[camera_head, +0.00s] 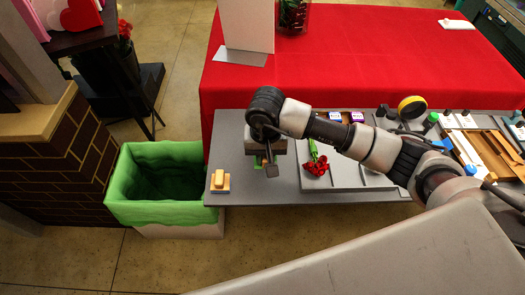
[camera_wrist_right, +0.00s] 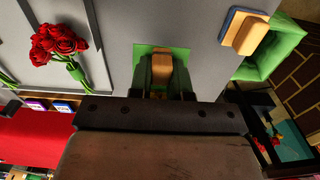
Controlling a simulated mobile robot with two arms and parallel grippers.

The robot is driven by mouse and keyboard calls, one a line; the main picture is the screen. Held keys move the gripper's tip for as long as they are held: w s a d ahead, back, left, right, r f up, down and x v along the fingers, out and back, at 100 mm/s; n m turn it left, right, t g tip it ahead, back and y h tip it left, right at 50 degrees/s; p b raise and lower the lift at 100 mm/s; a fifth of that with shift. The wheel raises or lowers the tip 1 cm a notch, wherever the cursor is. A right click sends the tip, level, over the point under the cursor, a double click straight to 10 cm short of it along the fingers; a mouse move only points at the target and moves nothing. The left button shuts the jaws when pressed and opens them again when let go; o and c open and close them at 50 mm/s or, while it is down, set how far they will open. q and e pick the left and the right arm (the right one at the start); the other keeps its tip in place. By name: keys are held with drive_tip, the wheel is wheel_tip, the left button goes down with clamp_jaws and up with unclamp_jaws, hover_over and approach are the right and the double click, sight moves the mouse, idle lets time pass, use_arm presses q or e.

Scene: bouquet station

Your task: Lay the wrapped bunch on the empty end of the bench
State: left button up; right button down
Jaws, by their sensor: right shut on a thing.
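A bunch of red roses (camera_head: 316,168) with green stems lies on a grey tray in the middle of the bench. It also shows at the upper left of the right wrist view (camera_wrist_right: 57,42); I cannot tell whether it is wrapped. My right gripper (camera_head: 268,167) is over the left part of the grey bench (camera_head: 236,150), left of the roses and apart from them. In the right wrist view it is shut on an orange-handled block (camera_wrist_right: 163,66) with a green base. I cannot tell whether that base touches the bench. My left gripper is not in view.
A yellow-topped block (camera_head: 219,182) sits near the bench's left front corner. A green-lined bin (camera_head: 118,213) stands left of the bench. A red-covered table (camera_head: 370,60) is behind. Tools and wooden trays (camera_head: 500,155) crowd the right side.

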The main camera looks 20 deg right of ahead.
sight(266, 179)
drive_tip(key=shift+s+d+f, duration=0.1)
drive_tip(key=shift+d+f, duration=0.05)
drive_tip(key=shift+f, duration=0.4)
drive_tip(key=shift+f+b, duration=0.4)
wheel_tip(266, 179, down, 5)
drive_tip(key=b, duration=0.3)
drive_tip(key=shift+b, duration=0.35)
drive_tip(key=shift+f+b, duration=0.55)
drive_tip(key=shift+b, duration=0.15)
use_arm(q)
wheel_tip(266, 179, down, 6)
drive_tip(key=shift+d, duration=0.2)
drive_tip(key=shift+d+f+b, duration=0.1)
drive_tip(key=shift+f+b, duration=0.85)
use_arm(e)
drive_tip(key=shift+f, duration=0.25)
drive_tip(key=c, duration=0.6)
unclamp_jaws()
